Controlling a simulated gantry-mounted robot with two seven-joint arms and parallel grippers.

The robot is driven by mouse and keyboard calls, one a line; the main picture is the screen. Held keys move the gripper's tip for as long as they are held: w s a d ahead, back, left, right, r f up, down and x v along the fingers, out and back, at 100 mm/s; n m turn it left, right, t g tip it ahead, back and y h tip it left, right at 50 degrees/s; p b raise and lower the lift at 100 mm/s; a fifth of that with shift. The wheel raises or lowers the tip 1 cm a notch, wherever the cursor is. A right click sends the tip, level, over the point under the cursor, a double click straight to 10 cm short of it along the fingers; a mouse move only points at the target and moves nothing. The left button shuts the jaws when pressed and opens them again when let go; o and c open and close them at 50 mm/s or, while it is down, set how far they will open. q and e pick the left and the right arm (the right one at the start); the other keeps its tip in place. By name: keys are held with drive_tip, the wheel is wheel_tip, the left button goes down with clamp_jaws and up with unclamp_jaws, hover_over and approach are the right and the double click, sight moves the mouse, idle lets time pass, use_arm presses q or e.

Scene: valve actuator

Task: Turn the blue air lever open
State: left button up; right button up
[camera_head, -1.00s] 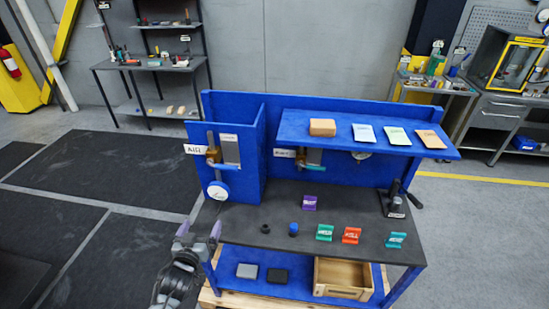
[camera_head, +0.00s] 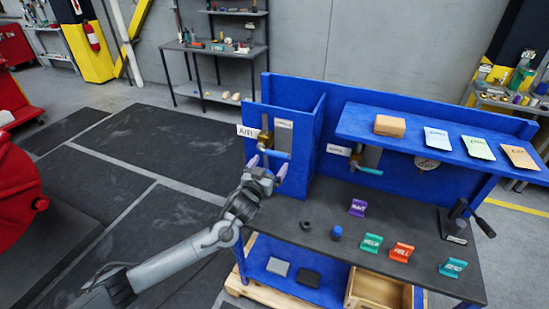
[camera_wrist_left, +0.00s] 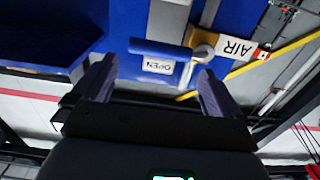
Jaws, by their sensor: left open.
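The blue air lever (camera_head: 275,154) sticks out to the right from a brass valve (camera_head: 265,137) beside the white AIR sign (camera_head: 247,131), on the blue panel at the bench's left end. My left gripper (camera_head: 268,168) is open, its two purple fingers just in front of and below the lever. In the left wrist view the lever (camera_wrist_left: 160,47) lies across the gap, just beyond the open fingertips (camera_wrist_left: 157,66), with a white OPEN label (camera_wrist_left: 158,66) by it. Nothing is held. I cannot tell whether a finger touches the lever. My right gripper is out of view.
A blue divider (camera_head: 306,150) stands right of the valve. A second valve with a teal lever (camera_head: 369,171) sits under the shelf (camera_head: 455,148). Small coloured signs and knobs stand on the dark benchtop (camera_head: 320,204).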

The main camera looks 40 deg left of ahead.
sight(276, 155)
use_arm(q)
drive_tip(key=shift+x, duration=2.4)
drive_tip(key=c, duration=1.2)
drive_tip(key=shift+o, duration=0.2)
